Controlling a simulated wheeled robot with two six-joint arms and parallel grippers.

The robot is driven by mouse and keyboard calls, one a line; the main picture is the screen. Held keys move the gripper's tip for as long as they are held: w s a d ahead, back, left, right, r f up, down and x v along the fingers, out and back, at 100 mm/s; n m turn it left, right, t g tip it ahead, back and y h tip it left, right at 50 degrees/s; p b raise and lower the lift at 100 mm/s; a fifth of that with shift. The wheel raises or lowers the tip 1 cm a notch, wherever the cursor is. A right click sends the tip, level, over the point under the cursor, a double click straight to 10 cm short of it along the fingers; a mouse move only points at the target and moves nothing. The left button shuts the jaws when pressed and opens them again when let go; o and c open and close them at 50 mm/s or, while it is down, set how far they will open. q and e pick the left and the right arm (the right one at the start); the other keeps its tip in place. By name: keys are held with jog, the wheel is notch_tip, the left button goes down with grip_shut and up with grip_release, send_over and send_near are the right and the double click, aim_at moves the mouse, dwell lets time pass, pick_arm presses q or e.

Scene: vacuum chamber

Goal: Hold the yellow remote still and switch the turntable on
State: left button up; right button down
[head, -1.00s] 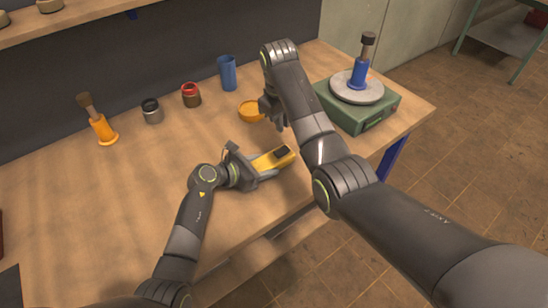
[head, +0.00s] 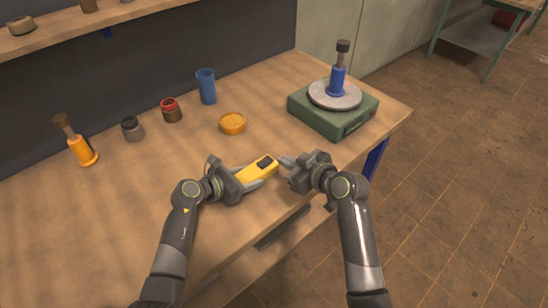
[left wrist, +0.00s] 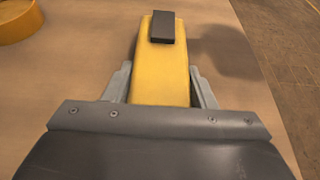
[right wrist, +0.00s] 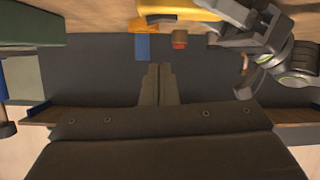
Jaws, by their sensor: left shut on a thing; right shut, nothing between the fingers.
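The yellow remote (head: 258,169) with a dark raised button at its far end is between the fingers of my left gripper (head: 252,180), near the table's front edge. In the left wrist view the remote (left wrist: 160,75) lies between the two grey fingers, its dark button (left wrist: 162,27) uncovered. My right gripper (head: 286,162) is shut and empty, just right of the remote's button end, apart from it. The turntable (head: 335,95) is a grey disc on a green box (head: 335,118) at the back right, with a blue-handled, dark-topped tool (head: 338,75) upright on it.
An orange dish (head: 232,123), a blue cup (head: 206,87), a red-topped jar (head: 171,111), a grey jar (head: 132,129) and an orange-handled brush (head: 80,148) stand along the back. The left middle of the table is clear.

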jog(key=shift+s+d+r+m+t, duration=0.15)
jog(key=shift+s+d+r+t, duration=0.25)
jog(key=shift+s+d, duration=0.2)
jog(key=shift+s+d+r+m+t, duration=0.15)
jog(key=shift+s+d+r+t, duration=0.3)
jog(key=shift+s, duration=0.15)
send_over(274, 166)
jog(key=shift+a+f, duration=0.15)
jog(key=shift+f, duration=0.5)
jog(key=shift+a+f, duration=0.15)
jog(key=shift+f, duration=0.45)
jog(key=f, duration=0.2)
jog(key=shift+d+f, duration=0.2)
jog(key=shift+f, duration=0.2)
jog(key=shift+d+f, duration=0.1)
jog(key=shift+f, duration=0.5)
